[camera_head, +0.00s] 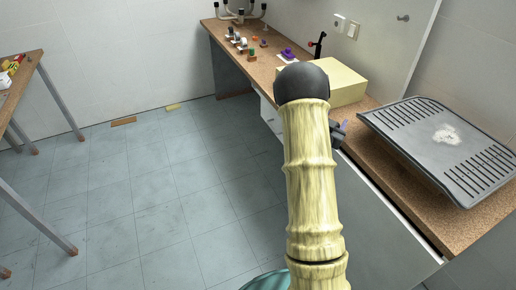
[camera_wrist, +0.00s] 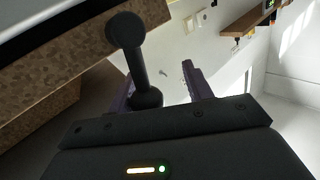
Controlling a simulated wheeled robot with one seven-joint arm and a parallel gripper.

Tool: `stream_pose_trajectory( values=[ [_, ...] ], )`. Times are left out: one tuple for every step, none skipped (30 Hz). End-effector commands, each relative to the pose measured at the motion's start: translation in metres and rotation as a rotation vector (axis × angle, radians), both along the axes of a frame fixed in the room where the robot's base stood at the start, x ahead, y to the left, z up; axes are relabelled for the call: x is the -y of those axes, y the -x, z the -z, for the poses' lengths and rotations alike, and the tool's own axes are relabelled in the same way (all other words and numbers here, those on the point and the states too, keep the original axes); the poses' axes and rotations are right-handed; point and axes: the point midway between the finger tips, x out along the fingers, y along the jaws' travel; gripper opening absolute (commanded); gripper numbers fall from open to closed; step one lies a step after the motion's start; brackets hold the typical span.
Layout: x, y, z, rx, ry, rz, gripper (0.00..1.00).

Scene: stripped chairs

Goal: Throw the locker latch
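A dark lever with a round knob end (camera_wrist: 137,60) stands out in the wrist view, close to the brown speckled counter edge. It looks like the latch, but the frames do not show its mounting clearly. My gripper (camera_wrist: 157,82) has its two purplish fingers apart, one on each side of the lever's lower part. The lever is nearer the left finger, and I cannot tell whether they touch. In the head view my pale, ringed arm hides most of the gripper; a small dark part (camera_head: 340,131) shows at the counter's front edge. The latch is not clearly visible there.
Another table (camera_head: 17,84) stands at left.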

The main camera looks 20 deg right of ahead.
Motion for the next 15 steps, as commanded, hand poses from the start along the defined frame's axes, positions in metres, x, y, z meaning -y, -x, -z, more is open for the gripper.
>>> stream_pose_trajectory(
  values=[
    [-0.007, 0.004, 0.002, 0.002, -0.001, -0.002, 0.5],
    [-0.01, 0.007, 0.002, 0.002, -0.003, -0.001, 0.5],
    [-0.014, 0.009, 0.002, 0.003, -0.002, -0.002, 0.5],
    [-0.018, 0.012, 0.002, 0.003, -0.002, -0.003, 0.5],
    [-0.021, 0.014, 0.002, 0.004, -0.002, -0.004, 0.5],
    [-0.025, 0.018, 0.002, 0.002, -0.002, -0.004, 0.5],
    [-0.029, 0.02, 0.002, 0.003, -0.003, -0.005, 0.5],
    [-0.033, 0.023, 0.002, 0.004, -0.003, -0.004, 0.5],
    [-0.037, 0.026, 0.002, 0.004, -0.003, -0.004, 0.5],
    [-0.041, 0.029, 0.002, 0.004, -0.003, -0.004, 0.5],
    [-0.045, 0.032, 0.002, 0.004, -0.003, -0.005, 0.5],
    [-0.05, 0.036, 0.002, 0.004, -0.002, -0.005, 0.5],
    [-0.054, 0.039, 0.002, 0.004, -0.002, -0.006, 0.5],
    [-0.058, 0.042, 0.002, 0.003, -0.003, -0.006, 0.5],
    [-0.063, 0.046, 0.002, 0.004, -0.002, -0.007, 0.5]
  ],
)
